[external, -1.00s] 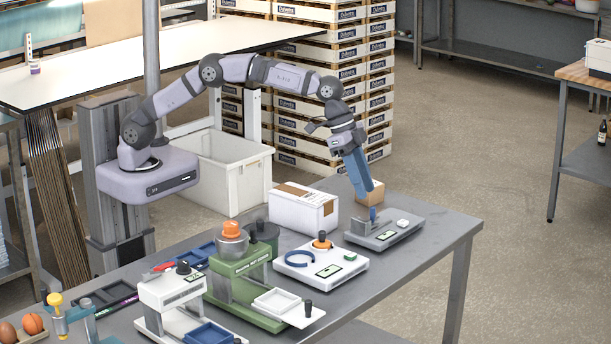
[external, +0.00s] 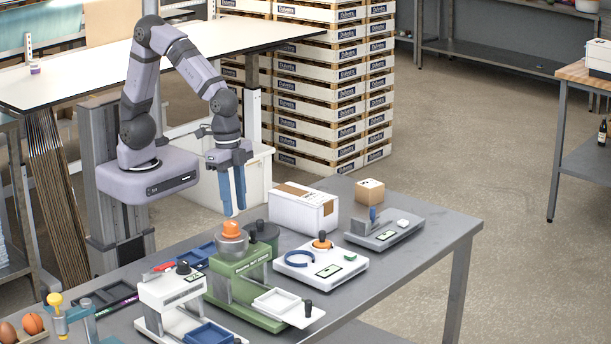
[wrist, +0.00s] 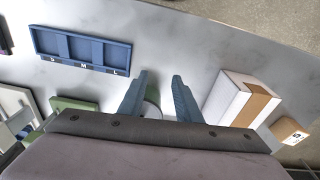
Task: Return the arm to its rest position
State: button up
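My arm is folded back with its elbow high and bent, above and near its base. Bare table and part of a round object show through the gap.
The white box (external: 303,208) and a small cardboard box (external: 370,190) stand on the grey table (external: 440,228). A green machine (external: 238,276) with an orange knob stands below and near my fingers. A blue S/M/L tray (wrist: 82,48) lies left in the wrist view.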

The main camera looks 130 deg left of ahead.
jog(key=s+d+f, duration=0.1)
jog(key=s+d, duration=0.1)
jog(key=s, duration=0.4)
jog(key=s+d+f+g, duration=0.1)
jog(key=s+d+f, duration=0.1)
jog(key=s, duration=0.5)
jog(key=shift+f+m, duration=0.25)
jog(key=shift+m, duration=0.15)
